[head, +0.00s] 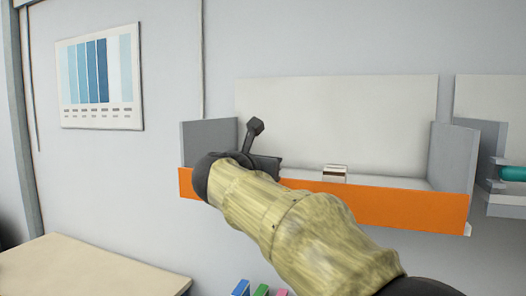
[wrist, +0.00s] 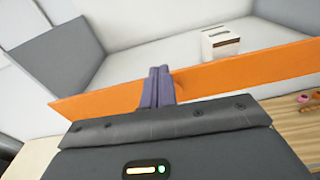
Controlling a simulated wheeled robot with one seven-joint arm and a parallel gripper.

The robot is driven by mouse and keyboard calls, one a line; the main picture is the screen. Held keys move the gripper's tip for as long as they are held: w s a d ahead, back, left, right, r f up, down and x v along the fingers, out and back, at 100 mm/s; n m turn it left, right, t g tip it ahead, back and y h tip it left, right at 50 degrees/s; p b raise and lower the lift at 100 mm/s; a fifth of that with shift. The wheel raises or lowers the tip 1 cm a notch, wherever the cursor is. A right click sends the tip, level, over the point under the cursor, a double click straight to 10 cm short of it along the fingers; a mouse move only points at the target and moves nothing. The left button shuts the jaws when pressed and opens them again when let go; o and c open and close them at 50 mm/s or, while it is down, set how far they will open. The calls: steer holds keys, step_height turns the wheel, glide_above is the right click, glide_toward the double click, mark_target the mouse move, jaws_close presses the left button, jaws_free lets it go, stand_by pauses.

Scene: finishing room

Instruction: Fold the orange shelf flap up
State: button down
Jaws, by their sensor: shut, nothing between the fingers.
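The orange shelf flap (head: 400,208) runs along the front of a wall shelf (head: 448,150). Its face shows below the level of the shelf floor and the side panels, so it appears to hang down from the front edge; its exact tilt is unclear. The flap also spans the wrist view (wrist: 235,78). My gripper (wrist: 160,72) is shut and empty, its purple fingers overlapping the left part of the flap, tips just past its upper edge. I cannot tell whether they touch it. In the head view my arm hides the fingers and part of the flap.
A small white box (head: 334,174) stands on the shelf floor. A second shelf unit (head: 492,150) with a teal item (head: 513,173) is at the right. A wooden table (head: 90,268) is at lower left. Small coloured blocks (head: 260,290) show below. A colour chart (head: 100,78) hangs on the wall.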

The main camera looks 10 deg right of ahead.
steer(key=s+d+f+m+g+y+b, duration=0.1)
steer(key=s+f+m+g+y+b, duration=0.3)
steer(key=f, duration=0.9)
steer(key=d+f+m+g+p, duration=0.15)
steer(key=f+m, duration=0.35)
steer(key=f, duration=0.7)
steer(key=s+f+m+g+y+b, duration=0.2)
steer(key=s+f+m+g, duration=0.1)
steer(key=s+f+m, duration=0.7)
steer(key=s+d+f+m+g+y+b, duration=0.1)
steer(key=s+f+m+g+y+b, duration=0.1)
steer(key=s+f+m, duration=0.8)
step_height(320, 180, down, 7)
steer(key=shift+s+f+g+y, duration=0.1)
steer(key=shift+s+g+y, duration=0.3)
steer(key=shift+g, duration=0.35)
